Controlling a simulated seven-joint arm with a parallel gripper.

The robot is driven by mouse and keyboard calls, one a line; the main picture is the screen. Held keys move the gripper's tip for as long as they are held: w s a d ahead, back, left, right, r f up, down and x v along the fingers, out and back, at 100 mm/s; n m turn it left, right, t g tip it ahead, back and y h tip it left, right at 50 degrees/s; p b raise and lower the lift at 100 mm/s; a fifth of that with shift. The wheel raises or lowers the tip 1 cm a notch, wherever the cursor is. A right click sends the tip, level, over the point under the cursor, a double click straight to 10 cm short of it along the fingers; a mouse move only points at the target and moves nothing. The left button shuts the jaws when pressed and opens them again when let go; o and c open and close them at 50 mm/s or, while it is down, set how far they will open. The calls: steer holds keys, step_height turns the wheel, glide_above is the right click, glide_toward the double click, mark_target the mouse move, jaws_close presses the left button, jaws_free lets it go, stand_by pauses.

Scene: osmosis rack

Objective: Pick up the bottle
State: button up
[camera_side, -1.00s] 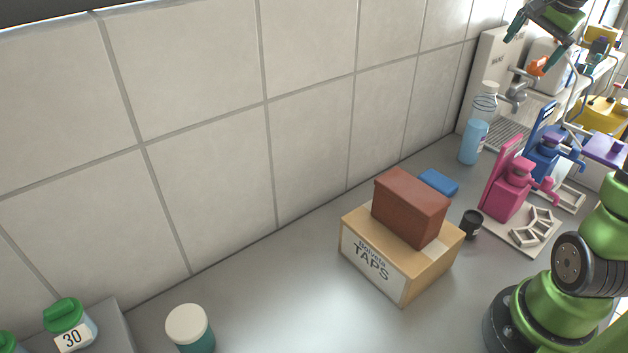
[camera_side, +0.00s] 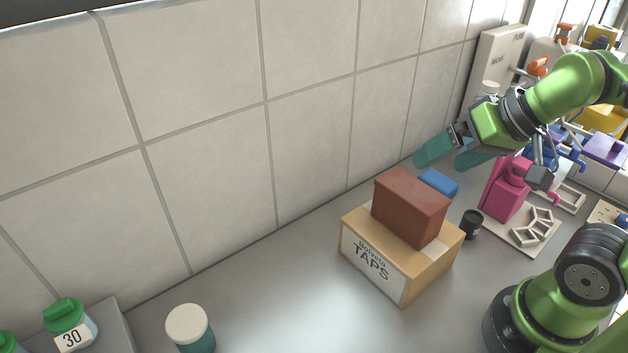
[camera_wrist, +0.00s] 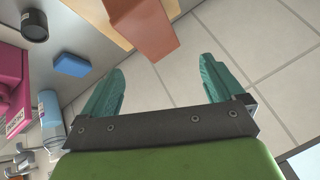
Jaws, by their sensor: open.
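A clear bottle with light blue liquid shows at the left edge of the wrist view (camera_wrist: 50,112). In the side view only its pale cap (camera_side: 490,87) shows above my arm; its body is hidden. My gripper (camera_side: 443,158) has two teal fingers, spread open and empty. It is in the air by the tiled wall, above and behind the brown block. In the wrist view the gripper (camera_wrist: 161,75) has bare wall tiles between its fingers, and the bottle is left of the left finger, apart from it.
A brown block (camera_side: 410,207) sits on a cardboard box (camera_side: 375,262). A blue block (camera_side: 438,183), black cup (camera_side: 471,224) and pink stand (camera_side: 507,195) are nearby. A white-capped jar (camera_side: 189,330) and green-capped bottle (camera_side: 70,325) are at lower left. The front counter is clear.

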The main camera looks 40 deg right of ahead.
steer(key=shift+d, duration=0.15)
steer(key=w+d+r+m+g+h, duration=0.15)
steer(key=w+d, duration=0.35)
steer(key=d, duration=0.6)
steer(key=w+d+r+m+g+h, duration=0.1)
steer(key=w+d+r+m, duration=0.2)
steer(key=d, duration=0.9)
steer(key=w+d+r+n, duration=0.1)
steer(key=d+r+n, duration=0.15)
steer(key=d, duration=0.65)
steer(key=d+r+n, duration=0.1)
steer(key=d+n, duration=0.2)
steer(key=d, duration=0.6)
steer(key=shift+g+h, duration=0.25)
steer(key=x, duration=1.6)
steer(key=shift+w+a+f, duration=0.1)
steer(key=shift+w+f, duration=0.05)
